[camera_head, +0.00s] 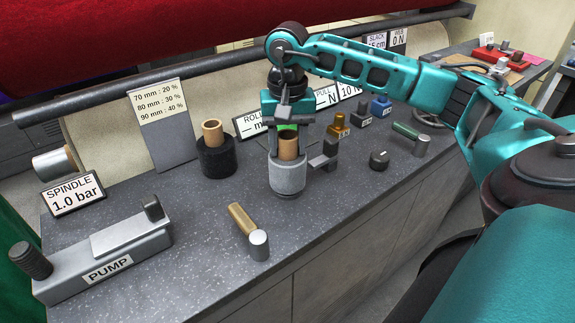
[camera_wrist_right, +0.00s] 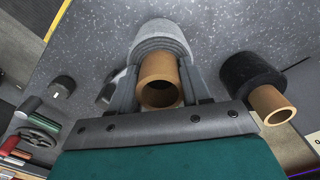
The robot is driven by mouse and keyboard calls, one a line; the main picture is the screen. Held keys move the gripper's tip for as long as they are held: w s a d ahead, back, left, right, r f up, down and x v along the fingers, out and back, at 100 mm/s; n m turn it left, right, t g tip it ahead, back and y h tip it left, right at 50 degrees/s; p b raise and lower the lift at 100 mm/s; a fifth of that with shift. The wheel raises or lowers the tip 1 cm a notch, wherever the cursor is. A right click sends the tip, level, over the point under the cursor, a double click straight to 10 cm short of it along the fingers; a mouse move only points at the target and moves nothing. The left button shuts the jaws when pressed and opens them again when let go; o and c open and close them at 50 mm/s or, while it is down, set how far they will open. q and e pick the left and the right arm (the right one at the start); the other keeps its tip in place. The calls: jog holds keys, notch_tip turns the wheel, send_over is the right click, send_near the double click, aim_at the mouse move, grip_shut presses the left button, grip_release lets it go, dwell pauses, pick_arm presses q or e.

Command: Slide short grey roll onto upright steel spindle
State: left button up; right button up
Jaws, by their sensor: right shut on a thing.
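The short grey roll (camera_head: 287,177) is upright at the middle of the bench, its tan core (camera_head: 289,147) sticking out of the top. My right gripper (camera_head: 288,135) is above it, shut on it, with a finger on each side of the core. The right wrist view also shows the grey roll (camera_wrist_right: 163,40) and the open core end between the fingers. I cannot tell whether the roll touches the bench. I cannot pick out an upright steel spindle; a silver cylinder (camera_head: 50,163) lies beside the spindle sign (camera_head: 72,195) at far left. My left gripper is out of view.
A black roll (camera_head: 216,157) stands left of the grey one. A brass rod with a steel cylinder (camera_head: 259,245) is in front. The pump (camera_head: 105,258) fills the near left. Small blocks and a black knob (camera_head: 379,159) stand to the right.

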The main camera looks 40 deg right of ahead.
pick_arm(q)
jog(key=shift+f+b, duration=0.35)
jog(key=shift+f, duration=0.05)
pick_arm(e)
jog(key=shift+f, duration=0.45)
jog(key=o, duration=1.3)
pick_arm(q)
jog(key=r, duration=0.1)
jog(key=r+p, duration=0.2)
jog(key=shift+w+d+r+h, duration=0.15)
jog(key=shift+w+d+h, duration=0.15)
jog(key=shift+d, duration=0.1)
pick_arm(e)
notch_tip(320, 180, up, 13)
jog(key=shift+f, duration=0.1)
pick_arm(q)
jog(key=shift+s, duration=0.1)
